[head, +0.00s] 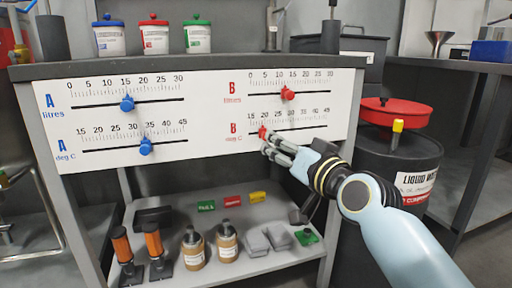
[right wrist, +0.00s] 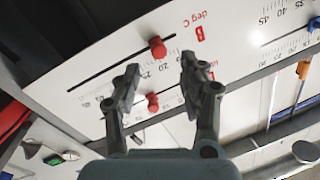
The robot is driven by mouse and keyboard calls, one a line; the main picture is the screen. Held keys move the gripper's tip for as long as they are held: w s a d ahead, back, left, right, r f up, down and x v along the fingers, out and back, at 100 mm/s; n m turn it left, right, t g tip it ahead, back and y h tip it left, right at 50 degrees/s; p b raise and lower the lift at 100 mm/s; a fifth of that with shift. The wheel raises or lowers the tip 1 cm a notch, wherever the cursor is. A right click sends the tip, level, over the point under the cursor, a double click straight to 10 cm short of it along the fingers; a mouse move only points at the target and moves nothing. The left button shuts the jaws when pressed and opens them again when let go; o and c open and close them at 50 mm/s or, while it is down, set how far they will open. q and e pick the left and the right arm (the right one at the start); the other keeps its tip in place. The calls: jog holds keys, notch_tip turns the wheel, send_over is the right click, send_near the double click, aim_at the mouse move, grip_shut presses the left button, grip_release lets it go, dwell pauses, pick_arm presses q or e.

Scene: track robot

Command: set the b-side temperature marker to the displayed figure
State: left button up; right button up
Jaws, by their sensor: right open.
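The B-side temperature marker is a red knob (head: 263,132) on the lower right slot of the white panel (head: 215,88), by the "B deg C" label. It sits near the slot's left end, around the 20 mark. In the right wrist view the knob (right wrist: 157,47) is just beyond the fingertips. My right gripper (head: 272,147) is open and empty, its fingertips close to the knob in the head view. The wrist view shows a clear gap between the fingers (right wrist: 158,75). I cannot tell whether they touch the knob. My left gripper is not in view.
The B litres marker (head: 288,93) is on the slot above. Blue A markers (head: 127,103) are on the left. Below is a shelf (head: 260,265) with bottles and small items. A dark drum (head: 385,165) with a red lid (head: 395,112) stands to the right.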

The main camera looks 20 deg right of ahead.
aim_at(267, 141)
jog(key=w+b, duration=0.1)
jog(key=w, duration=0.2)
jog(key=w+a, duration=0.1)
jog(key=w, duration=0.2)
jog(key=shift+w+a+f+b, duration=0.15)
jog(key=shift+w+b, duration=0.2)
jog(key=shift+w, duration=0.05)
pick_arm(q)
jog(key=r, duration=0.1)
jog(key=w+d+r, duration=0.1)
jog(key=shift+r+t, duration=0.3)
pick_arm(e)
jog(key=shift+c, duration=0.3)
jog(key=shift+s, duration=0.1)
grip_shut()
